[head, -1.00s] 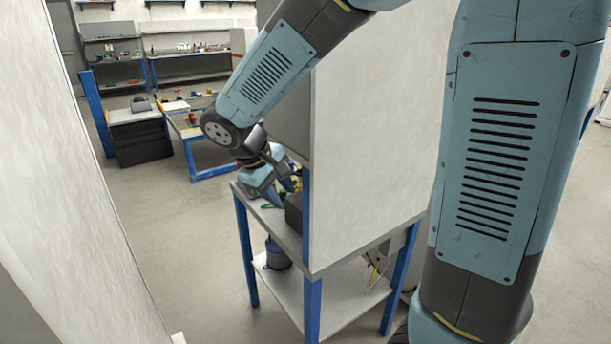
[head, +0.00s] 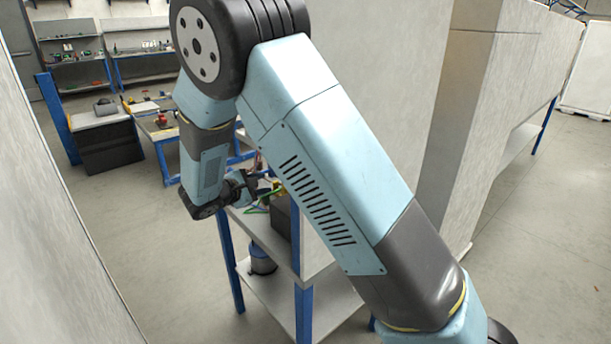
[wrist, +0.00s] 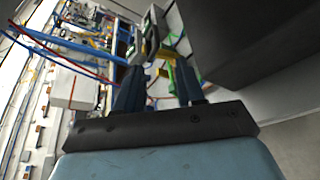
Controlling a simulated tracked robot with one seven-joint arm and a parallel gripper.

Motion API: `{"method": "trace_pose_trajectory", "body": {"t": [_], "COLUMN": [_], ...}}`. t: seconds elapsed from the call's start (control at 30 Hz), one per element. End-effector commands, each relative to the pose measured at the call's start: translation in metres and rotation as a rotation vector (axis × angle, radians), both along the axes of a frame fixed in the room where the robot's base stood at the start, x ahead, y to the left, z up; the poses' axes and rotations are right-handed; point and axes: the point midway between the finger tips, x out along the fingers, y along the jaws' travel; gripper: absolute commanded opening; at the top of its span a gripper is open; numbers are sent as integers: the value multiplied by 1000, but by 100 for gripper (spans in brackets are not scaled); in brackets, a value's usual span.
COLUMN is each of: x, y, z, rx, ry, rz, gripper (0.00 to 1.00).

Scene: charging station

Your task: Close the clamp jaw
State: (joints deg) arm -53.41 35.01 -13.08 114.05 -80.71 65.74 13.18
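My gripper (head: 268,184) is over the left end of a workbench (head: 262,231) with blue legs. In the wrist view its two dark blue fingers stand apart (wrist: 160,66), with nothing held between them. Beyond the fingertips is a small grey-and-green device (wrist: 150,30) with yellow and green parts near it. I cannot tell for certain which part is the clamp jaw or how far it stands open. My arm hides part of the bench in the head view.
A dark box (head: 281,215) stands on the bench; it fills the upper right of the wrist view (wrist: 250,40). Red and blue cables (wrist: 75,45) cross the left of the wrist view. A blue-grey bucket (head: 262,260) is on the lower shelf. Pale panels flank the bench.

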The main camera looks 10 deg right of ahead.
Motion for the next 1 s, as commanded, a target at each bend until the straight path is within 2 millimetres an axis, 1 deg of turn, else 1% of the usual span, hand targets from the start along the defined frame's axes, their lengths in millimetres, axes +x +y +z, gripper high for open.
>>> {"method": "trace_pose_trajectory", "body": {"t": [0.03, 0.13, 0.27, 0.37, 0.8, 1.0], "x": [3, 7, 15, 25, 80, 99], "y": [4, 7, 1, -8, -56, -71], "z": [-3, -5, -8, -12, -33, -40], "rx": [-17, -35, -39, -39, -38, -36], "ry": [-5, -11, -13, -11, -11, -12], "rz": [17, 35, 38, 37, 37, 37], "gripper": [38, 38, 38, 38, 38, 38]}}
